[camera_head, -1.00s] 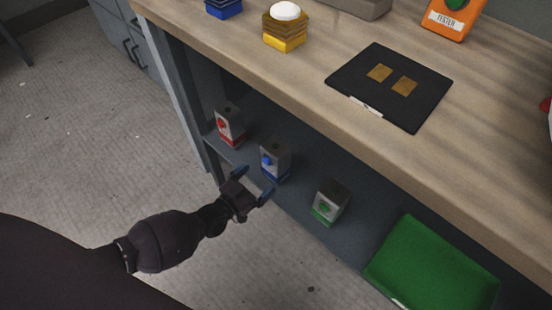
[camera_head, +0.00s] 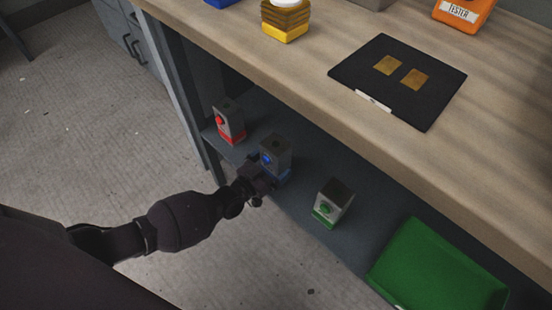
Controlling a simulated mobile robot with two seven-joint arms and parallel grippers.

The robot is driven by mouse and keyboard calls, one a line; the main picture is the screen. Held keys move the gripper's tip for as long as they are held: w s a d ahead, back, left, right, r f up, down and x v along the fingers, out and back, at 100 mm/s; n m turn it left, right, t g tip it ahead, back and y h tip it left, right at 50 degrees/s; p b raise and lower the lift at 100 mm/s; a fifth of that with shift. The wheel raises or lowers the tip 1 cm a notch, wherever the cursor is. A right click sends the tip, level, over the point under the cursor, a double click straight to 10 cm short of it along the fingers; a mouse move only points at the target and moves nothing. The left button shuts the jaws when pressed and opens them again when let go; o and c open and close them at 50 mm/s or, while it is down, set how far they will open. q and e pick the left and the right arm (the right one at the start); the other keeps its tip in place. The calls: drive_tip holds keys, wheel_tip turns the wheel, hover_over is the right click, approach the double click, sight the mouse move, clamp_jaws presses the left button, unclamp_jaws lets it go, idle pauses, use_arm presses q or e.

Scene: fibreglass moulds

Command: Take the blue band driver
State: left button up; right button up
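The blue band driver (camera_head: 275,153) is a grey box with a blue knob and a blue band at its base. It stands upright on the dark shelf (camera_head: 300,210) under the workbench. My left gripper (camera_head: 271,173) is at the driver's lower front, with its fingers reaching around or beside the base. The fingertips are mostly hidden, so I cannot tell whether they have closed on it. My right gripper is not in view.
A red band driver (camera_head: 228,122) stands to the left and a green band driver (camera_head: 332,203) to the right. A green tray (camera_head: 440,265) lies farther right. The workbench top (camera_head: 330,120) overhangs the shelf. A black mat (camera_head: 397,80) and an orange tester (camera_head: 462,12) are on top.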

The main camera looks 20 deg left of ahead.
use_arm(q)
drive_tip(key=c, duration=1.1)
drive_tip(key=shift+r, duration=0.15)
drive_tip(key=shift+w+r, duration=0.1)
drive_tip(key=shift+r, duration=0.3)
drive_tip(key=shift+r+p, duration=4.15)
drive_tip(key=shift+r, duration=5.4)
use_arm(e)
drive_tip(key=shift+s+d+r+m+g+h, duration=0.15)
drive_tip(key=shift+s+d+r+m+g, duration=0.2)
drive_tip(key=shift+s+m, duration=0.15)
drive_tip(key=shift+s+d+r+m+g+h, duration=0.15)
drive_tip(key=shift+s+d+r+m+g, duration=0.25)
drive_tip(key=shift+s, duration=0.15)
